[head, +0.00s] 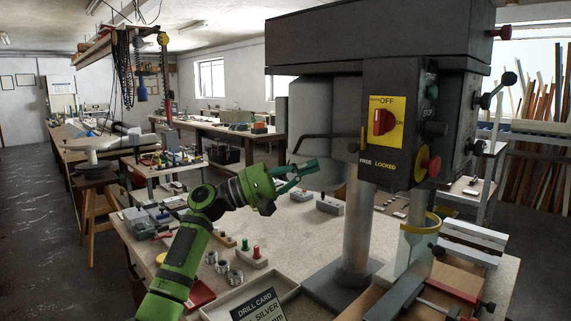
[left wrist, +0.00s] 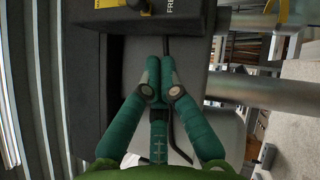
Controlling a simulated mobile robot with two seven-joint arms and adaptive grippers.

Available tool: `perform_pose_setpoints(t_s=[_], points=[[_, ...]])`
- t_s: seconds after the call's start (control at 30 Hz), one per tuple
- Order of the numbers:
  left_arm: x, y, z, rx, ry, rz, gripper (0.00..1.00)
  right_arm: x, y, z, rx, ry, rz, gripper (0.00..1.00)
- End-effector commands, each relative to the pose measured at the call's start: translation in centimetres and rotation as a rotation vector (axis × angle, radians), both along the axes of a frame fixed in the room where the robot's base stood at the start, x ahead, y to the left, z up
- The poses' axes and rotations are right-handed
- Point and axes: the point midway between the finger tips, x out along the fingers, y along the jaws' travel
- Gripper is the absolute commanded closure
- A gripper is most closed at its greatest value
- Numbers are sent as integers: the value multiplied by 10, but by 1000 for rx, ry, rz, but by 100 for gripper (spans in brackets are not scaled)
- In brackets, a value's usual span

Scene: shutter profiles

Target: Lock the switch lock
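The drill's switch panel is in the head view, with a red rotary switch (head: 383,122) on a yellow plate marked OFF (head: 386,103). Below it are the labels FREE (head: 365,162) and LOCKED (head: 385,164). A small upright brass-coloured piece (head: 363,139) stands above FREE at the panel's left edge; I cannot tell for certain that it is the lock. My left gripper (head: 315,165) is left of and slightly below the panel, apart from it. In the left wrist view its fingers (left wrist: 160,66) come together, with nothing seen between them. My right gripper is not in view.
The drill's column (head: 358,225) stands below the head. A dark bent bar (head: 320,137) reaches out left of the panel, near my gripper. A red and yellow button (head: 428,164) juts out at right. Parts and a drill card (head: 257,306) lie on the bench.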

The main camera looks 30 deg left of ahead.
Motion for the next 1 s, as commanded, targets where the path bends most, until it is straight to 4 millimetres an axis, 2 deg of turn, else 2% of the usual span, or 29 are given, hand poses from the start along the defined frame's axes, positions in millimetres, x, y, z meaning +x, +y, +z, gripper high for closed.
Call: perform_pose_setpoints(t_s=[0.03, 0.1, 0.3, 0.5, 0.83, 1.0], points=[[6, -10, 10, -1, 0, -3, 100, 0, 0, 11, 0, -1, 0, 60], [13, -20, 14, -1, 0, -1, 100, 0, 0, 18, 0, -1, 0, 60], [5, -44, 24, 3, -1, 0, 100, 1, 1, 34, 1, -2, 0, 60], [3, -52, 26, 0, 0, 1, 100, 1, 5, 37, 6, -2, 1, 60], [2, -55, 25, 0, 0, 0, 100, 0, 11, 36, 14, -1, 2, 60], [-6, -76, 25, 3, -1, -3, 100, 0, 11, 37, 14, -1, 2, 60]])
